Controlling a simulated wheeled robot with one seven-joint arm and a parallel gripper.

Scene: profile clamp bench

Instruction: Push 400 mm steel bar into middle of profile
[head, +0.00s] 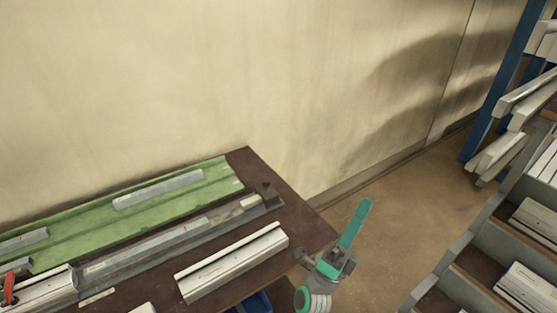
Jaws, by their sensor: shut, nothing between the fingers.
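A long metal profile (40,291) lies in a dark rail along the bench at the left. A grey steel bar (145,247) with a small red mark lies in line with it, to its right; whether its left end is inside the profile is unclear. Another grey bar (160,189) lies on the green mat (75,225), with shorter-looking bars (24,241) at the left. Markings are too small to read, so I cannot tell which is 400 mm.
A dark end block (266,190) stands at the rail's right end, beside a small pale block (250,202). A loose white profile (232,262) lies in front. A red clamp part (9,288) is at the left. Shelves of profiles (530,215) stand right; floor lies between.

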